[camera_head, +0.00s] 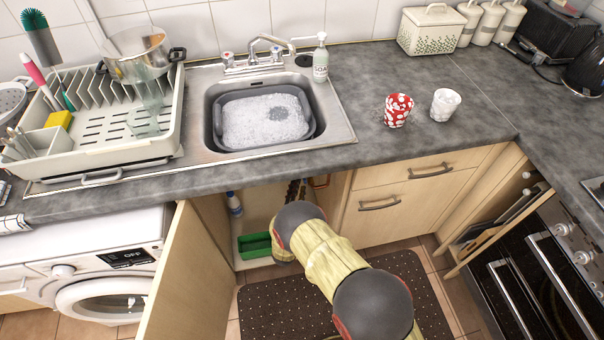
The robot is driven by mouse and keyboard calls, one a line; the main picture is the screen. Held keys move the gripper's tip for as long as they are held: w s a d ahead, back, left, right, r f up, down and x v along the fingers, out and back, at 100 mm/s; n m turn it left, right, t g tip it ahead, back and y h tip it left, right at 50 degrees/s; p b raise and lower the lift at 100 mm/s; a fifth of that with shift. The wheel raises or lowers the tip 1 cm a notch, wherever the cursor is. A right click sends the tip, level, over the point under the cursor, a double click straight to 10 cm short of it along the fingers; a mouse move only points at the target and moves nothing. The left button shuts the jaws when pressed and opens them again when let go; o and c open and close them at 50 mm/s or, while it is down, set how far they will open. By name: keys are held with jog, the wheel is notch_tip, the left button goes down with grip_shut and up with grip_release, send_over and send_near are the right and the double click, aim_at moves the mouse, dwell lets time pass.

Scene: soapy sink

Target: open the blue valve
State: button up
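My arm reaches into the open cabinet under the sink. Dark narrow parts show just past its wrist, which look like my gripper (297,190); they are too small and too covered to tell open from shut. I cannot make out a blue valve inside the cabinet; my arm and the counter edge hide much of the space there. A small orange-brown piece (319,183) shows just right of my gripper. Above the counter, the sink tap (256,58) has a left handle with a reddish mark and a right handle (276,52) with a bluish mark.
The cabinet door (188,275) stands open on the left. A white-blue bottle (235,205) and a green tray (255,245) are inside the cabinet. Closed drawers (415,180) bound it on the right. A dotted mat (270,308) lies on the floor.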

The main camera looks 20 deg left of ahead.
jog(key=shift+w+a+r+b, duration=0.15)
jog(key=shift+w+b, duration=0.3)
jog(key=shift+w, duration=0.85)
jog(key=shift+w+a+f+b, duration=0.1)
jog(key=shift+w+a+b, duration=0.3)
jog(key=shift+w, duration=0.9)
jog(key=shift+w+a+r+b, duration=0.1)
jog(key=shift+w+b, duration=0.45)
jog(key=shift+w, duration=0.75)
jog(key=c, duration=0.3)
jog(key=c, duration=0.4)
grip_shut()
